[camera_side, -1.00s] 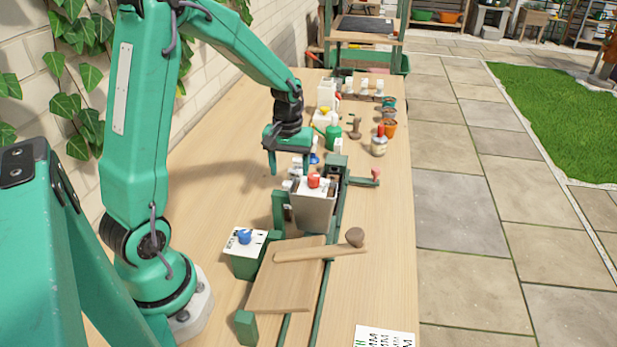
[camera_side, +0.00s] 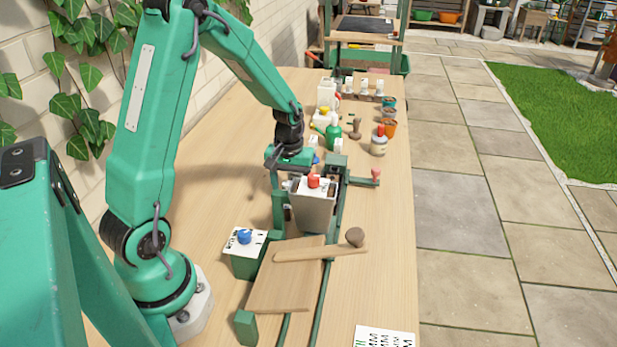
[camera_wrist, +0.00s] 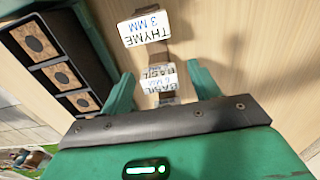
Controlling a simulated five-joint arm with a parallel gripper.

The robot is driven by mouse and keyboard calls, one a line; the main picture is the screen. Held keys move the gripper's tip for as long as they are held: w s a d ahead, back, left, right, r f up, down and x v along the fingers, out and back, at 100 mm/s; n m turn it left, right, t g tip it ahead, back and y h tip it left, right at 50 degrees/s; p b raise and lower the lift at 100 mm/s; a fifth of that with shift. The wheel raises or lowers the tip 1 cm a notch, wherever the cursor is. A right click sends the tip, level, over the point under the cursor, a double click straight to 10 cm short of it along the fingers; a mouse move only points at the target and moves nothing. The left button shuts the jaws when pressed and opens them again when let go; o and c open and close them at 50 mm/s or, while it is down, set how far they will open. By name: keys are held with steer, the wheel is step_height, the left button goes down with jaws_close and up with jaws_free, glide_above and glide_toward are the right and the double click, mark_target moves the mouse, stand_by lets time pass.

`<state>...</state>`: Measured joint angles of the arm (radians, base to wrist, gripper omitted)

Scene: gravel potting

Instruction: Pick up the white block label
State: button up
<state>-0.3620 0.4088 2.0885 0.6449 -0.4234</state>
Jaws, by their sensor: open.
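My gripper (camera_wrist: 162,75) is open in the wrist view, with one green finger at each side. White block labels with dark print show between and beyond the fingers. One reads BASIL 6 MM (camera_wrist: 159,83); another, reading THYME 3 MM (camera_wrist: 145,28), sits farther up the picture. They stand in a row along a brown strip (camera_wrist: 150,50). The fingers show no clear contact with any label. In the side view my gripper is low behind the grey hopper (camera_side: 314,208), which largely hides the labels there.
A dark rack with square openings (camera_wrist: 52,60) lies at the left in the wrist view. In the side view, a wooden board (camera_side: 285,290) and a green box with a blue knob (camera_side: 245,258) stand nearer. Bottles and pots crowd the bench beyond; its right strip is mostly clear.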

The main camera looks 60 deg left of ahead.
steer(key=c, duration=1.1)
steer(key=shift+o, duration=0.2)
steer(key=shift+r, duration=0.15)
steer(key=shift+r, duration=0.55)
steer(key=r, duration=0.3)
steer(key=shift+d, duration=0.2)
steer(key=s+d+r, duration=0.2)
steer(key=d+r, duration=0.4)
steer(key=d, duration=0.5)
steer(key=shift+r, duration=0.35)
